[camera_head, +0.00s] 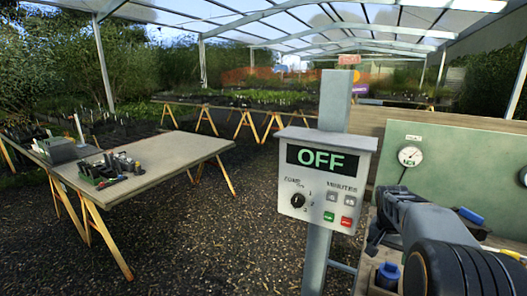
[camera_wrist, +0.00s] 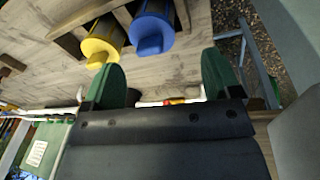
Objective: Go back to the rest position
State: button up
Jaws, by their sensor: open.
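My gripper (camera_wrist: 162,80) shows in the wrist view with its two green fingers spread apart and nothing between them. It is over a wooden surface (camera_wrist: 190,75). A yellow cylinder-shaped part (camera_wrist: 102,42) and a blue one (camera_wrist: 152,30) lie beyond the fingertips, apart from them. In the head view my grey and black arm fills the lower right, in front of the green gauge board; I cannot make out the fingers there.
A grey control box (camera_head: 325,180) reading OFF stands on a post (camera_head: 335,105), close left of my arm. A green board (camera_head: 460,165) carries a gauge (camera_head: 410,155). A blue-capped item (camera_head: 388,275) is beside my arm. A table (camera_head: 170,160) stands left; gravel (camera_head: 220,240) between is clear.

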jog(key=s+a+n+t+y, duration=0.1)
jog(key=s+a+n+t, duration=0.2)
jog(key=s+a+n, duration=0.5)
jog(key=s+a, duration=1)
jog(key=shift+a+t+y, duration=0.2)
jog(key=shift+t+y, duration=0.1)
jog(key=shift+y, duration=0.1)
